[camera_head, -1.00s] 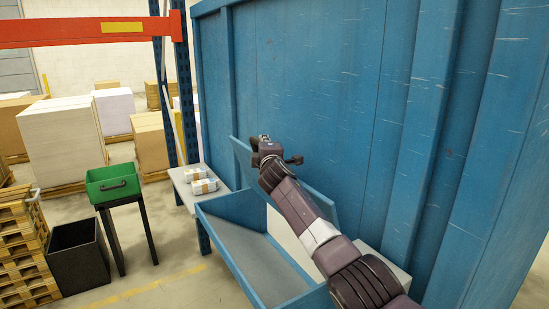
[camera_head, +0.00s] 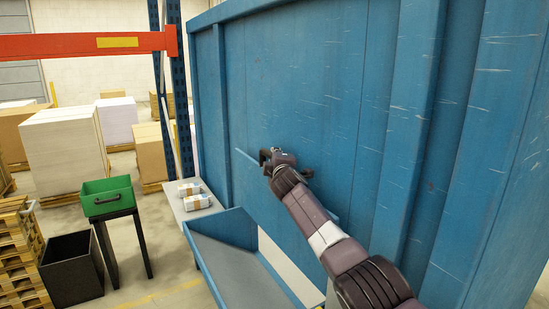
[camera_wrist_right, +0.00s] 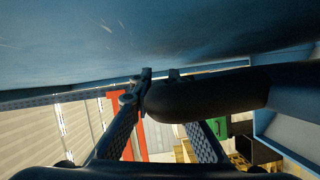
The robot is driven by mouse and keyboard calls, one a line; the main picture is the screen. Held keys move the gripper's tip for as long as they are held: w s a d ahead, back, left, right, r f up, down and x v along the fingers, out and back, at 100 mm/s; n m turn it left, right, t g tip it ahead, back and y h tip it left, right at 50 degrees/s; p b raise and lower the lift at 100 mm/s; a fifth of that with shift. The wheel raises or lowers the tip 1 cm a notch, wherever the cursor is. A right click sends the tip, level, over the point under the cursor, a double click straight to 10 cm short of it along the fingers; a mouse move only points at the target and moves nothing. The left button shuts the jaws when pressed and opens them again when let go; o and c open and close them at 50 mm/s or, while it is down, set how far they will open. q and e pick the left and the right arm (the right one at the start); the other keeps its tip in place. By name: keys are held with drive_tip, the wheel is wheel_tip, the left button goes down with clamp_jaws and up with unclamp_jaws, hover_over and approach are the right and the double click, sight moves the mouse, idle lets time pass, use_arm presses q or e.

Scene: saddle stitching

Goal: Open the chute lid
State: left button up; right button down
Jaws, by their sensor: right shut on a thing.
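The chute is a blue open trough (camera_head: 245,275) on the front of a large blue container. My right gripper (camera_head: 272,158) is at the lid's upper part, close to the container wall. In the right wrist view, the right gripper (camera_wrist_right: 160,80) is shut on a dark rounded handle (camera_wrist_right: 205,95) that lies across its fingers, below a blue surface. My left gripper is not in view.
The blue container wall (camera_head: 300,80) rises right behind my right gripper. A low grey table (camera_head: 192,212) with white packs (camera_head: 195,197) stands left of the trough. A green bin (camera_head: 107,197) on a stand and a black bin (camera_head: 72,268) are farther left.

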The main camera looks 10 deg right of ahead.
drive_tip(key=c, duration=1.8)
unclamp_jaws()
drive_tip(key=shift+s, duration=0.1)
drive_tip(key=shift+s+a, duration=0.1)
drive_tip(key=shift+s, duration=1.4)
drive_tip(key=shift+s+a+r, duration=0.1)
drive_tip(key=shift+s+r, duration=0.1)
drive_tip(key=shift+s, duration=2.05)
drive_tip(key=shift+s+a+r, duration=0.1)
drive_tip(key=shift+s+r, duration=0.1)
drive_tip(key=shift+s, duration=2)
drive_tip(key=shift+f, duration=0.1)
